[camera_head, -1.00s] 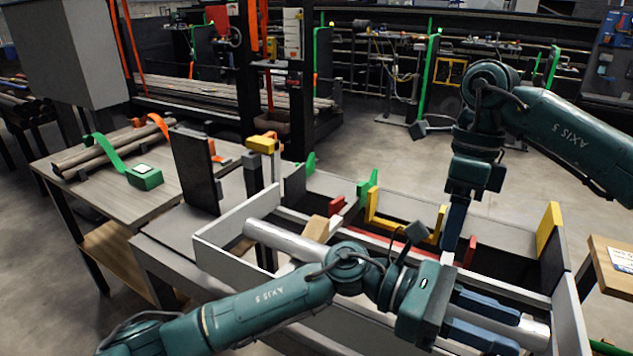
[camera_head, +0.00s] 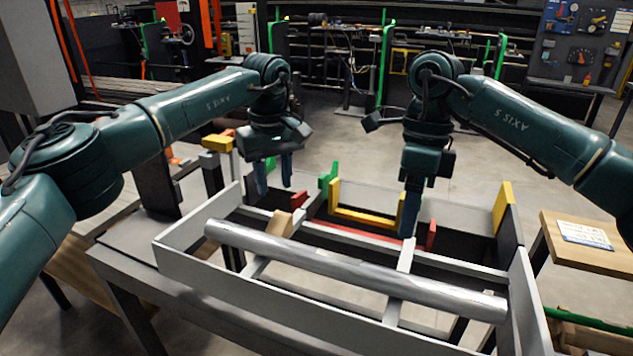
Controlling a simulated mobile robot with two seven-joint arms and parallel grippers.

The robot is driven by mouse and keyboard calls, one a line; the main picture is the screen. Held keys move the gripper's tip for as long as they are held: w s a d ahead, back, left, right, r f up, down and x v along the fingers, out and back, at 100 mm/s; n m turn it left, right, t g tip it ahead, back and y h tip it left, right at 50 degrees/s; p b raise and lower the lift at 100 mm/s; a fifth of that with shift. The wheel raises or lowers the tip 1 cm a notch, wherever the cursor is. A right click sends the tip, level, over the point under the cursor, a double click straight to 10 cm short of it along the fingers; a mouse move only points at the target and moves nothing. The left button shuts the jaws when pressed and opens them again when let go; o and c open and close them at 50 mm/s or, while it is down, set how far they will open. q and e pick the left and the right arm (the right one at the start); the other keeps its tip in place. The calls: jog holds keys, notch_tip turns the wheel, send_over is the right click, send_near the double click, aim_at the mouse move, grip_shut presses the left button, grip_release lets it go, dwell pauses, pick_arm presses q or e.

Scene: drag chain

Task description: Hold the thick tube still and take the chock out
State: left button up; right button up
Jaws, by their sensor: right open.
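The thick tube (camera_head: 350,268) is a long silver pipe lying slantwise across the front of the grey tray (camera_head: 290,305). The tan wooden block, which looks like the chock (camera_head: 280,224), sits against the far side of the tube near its left end. My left gripper (camera_head: 275,186) is above the tray's back left, behind and above the chock. Its two fingers point down, apart, with nothing between them. My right gripper (camera_head: 409,225) points down behind the tube, right of its middle. It is open; its fingers overlap in this view.
Yellow (camera_head: 365,219), green and red brackets stand along the tray's back. Grey crossbars run under the tube. A yellow-topped post (camera_head: 217,143) stands at the tray's left. A wooden table (camera_head: 575,240) with a paper is at the right.

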aim_at(398, 273)
jog(key=x, duration=1.2)
jog(key=shift+f, duration=0.35)
jog(key=c, duration=1.4)
